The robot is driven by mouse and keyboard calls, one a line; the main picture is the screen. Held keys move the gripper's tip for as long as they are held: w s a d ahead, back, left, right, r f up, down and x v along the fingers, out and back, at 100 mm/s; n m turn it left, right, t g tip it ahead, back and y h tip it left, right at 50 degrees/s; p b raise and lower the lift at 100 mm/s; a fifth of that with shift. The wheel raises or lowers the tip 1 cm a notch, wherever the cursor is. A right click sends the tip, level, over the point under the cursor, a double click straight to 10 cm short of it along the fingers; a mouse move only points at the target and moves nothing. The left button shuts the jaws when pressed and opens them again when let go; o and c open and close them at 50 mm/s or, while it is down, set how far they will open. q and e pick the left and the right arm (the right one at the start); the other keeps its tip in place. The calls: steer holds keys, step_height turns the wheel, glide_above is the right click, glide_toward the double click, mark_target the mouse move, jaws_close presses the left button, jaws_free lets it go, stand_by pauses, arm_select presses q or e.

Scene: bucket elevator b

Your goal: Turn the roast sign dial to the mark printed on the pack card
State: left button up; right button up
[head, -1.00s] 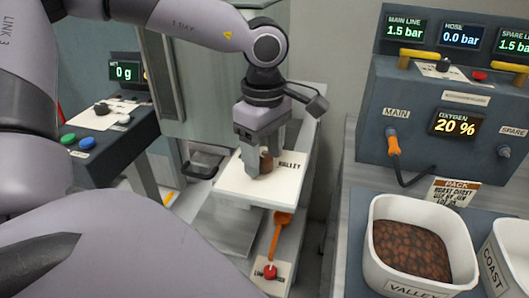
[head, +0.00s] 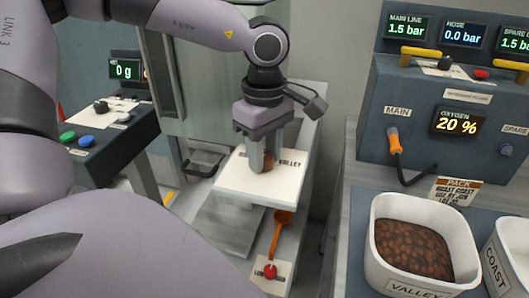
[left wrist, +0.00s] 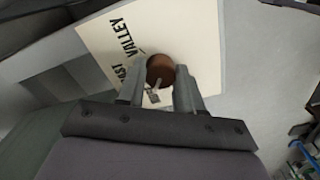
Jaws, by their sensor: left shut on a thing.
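The roast sign is a white plate (head: 235,188) with a brown round dial (head: 269,161) standing on it. The word VALLEY is printed to the right of the dial in the head view. In the left wrist view the plate (left wrist: 100,42) shows VALLEY and a partly hidden word ending in AST, with a small pale pointer beside the dial (left wrist: 160,70). My left gripper (head: 262,166) points down and is shut on the dial. The pack card (head: 455,190) at the right has a brown PACK heading and seems to read ROAST COAST. My right gripper is not in view.
An orange-handled lever (head: 279,230) and a red knob (head: 270,271) are below the plate. White bins, one of beans marked VALLEY (head: 400,285) and one marked COAST (head: 497,268), stand at right. A gauge console (head: 440,110) is behind them. A button panel (head: 100,130) is at left.

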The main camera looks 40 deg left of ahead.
mark_target(265, 156)
arm_select(q)
steer(key=shift+f+m+b, duration=0.1)
steer(key=shift+m+b, duration=0.2)
steer(key=shift+m, duration=0.5)
steer(key=m+b, duration=0.1)
steer(key=m, duration=0.7)
steer(key=shift+m, duration=0.6)
steer(key=o, duration=1)
steer(key=shift+o, duration=0.2)
step_height(265, 156, up, 8)
steer(key=shift+f, duration=0.25)
